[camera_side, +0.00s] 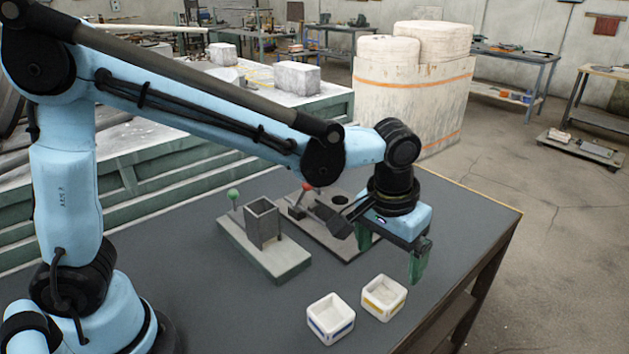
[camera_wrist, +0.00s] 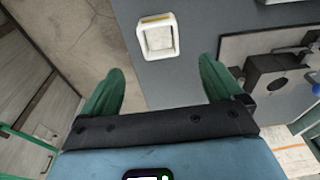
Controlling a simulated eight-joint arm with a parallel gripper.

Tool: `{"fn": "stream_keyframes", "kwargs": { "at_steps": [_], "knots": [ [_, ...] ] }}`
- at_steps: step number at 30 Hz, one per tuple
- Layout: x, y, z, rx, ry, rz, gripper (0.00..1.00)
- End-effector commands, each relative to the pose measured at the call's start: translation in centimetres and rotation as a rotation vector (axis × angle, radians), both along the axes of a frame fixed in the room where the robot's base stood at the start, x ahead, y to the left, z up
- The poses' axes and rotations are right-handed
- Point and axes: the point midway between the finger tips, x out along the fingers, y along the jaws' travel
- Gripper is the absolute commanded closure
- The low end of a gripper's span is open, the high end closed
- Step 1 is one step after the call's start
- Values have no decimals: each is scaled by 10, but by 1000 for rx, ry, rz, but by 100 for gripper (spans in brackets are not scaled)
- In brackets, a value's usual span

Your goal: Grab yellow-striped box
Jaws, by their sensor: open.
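The yellow-striped box (camera_side: 384,299) is a small white open-topped box standing upright near the table's front edge in the side view. In the wrist view, the yellow-striped box (camera_wrist: 146,50) lies ahead of the fingertips, roughly between their lines, with its yellow stripe on the upper side. My gripper (camera_side: 391,254) points down above the table, higher than the box and behind it in the side view. In the wrist view, my gripper (camera_wrist: 161,66) has its two green fingers spread wide with nothing between them.
A white box with a blue stripe (camera_side: 331,320) stands just left of the yellow-striped box. Behind are a grey fixture with a green-knobbed lever (camera_side: 283,266) and a plate with a red-knobbed lever (camera_side: 349,247). The table's right edge (camera_side: 488,259) is close to my gripper.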

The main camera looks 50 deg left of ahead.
Motion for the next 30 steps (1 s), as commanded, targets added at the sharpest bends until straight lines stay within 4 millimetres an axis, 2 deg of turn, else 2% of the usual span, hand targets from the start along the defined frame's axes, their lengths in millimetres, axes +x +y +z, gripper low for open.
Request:
{"fn": "stream_keyframes", "kwargs": {
  "at_steps": [3,7,14,24,30],
  "knots": [
    [3,0,-20,-1,-1,0,6],
    [6,0,-37,-1,-1,0,6],
    [7,1,-49,-1,-1,0,6],
    [8,0,-90,-2,-1,0,6],
    [9,1,-98,-2,-2,0,6]
  ]
}}
